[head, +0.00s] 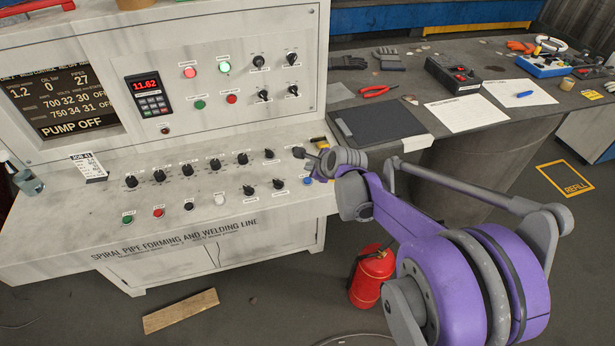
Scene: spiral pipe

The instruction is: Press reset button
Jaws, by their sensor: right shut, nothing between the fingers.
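The sloped console (75,215) carries rows of knobs and several push-buttons. A blue button (308,181) sits at the right end of its lower row; its label is too small to read, so I cannot tell whether it is the reset button. My right gripper (310,157) is shut and empty over the console's right end, a little above the blue button in the picture. I cannot tell whether it touches the panel. Its wrist and purple arm hide part of the console's right edge. My left gripper is out of view.
The upright panel holds a red-digit display (146,85), lit buttons and knobs. A grey workbench (400,140) to the right bears papers, red pliers (378,91), gloves and boxes. A red fire extinguisher (371,277) and a wooden plank (181,311) are on the floor.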

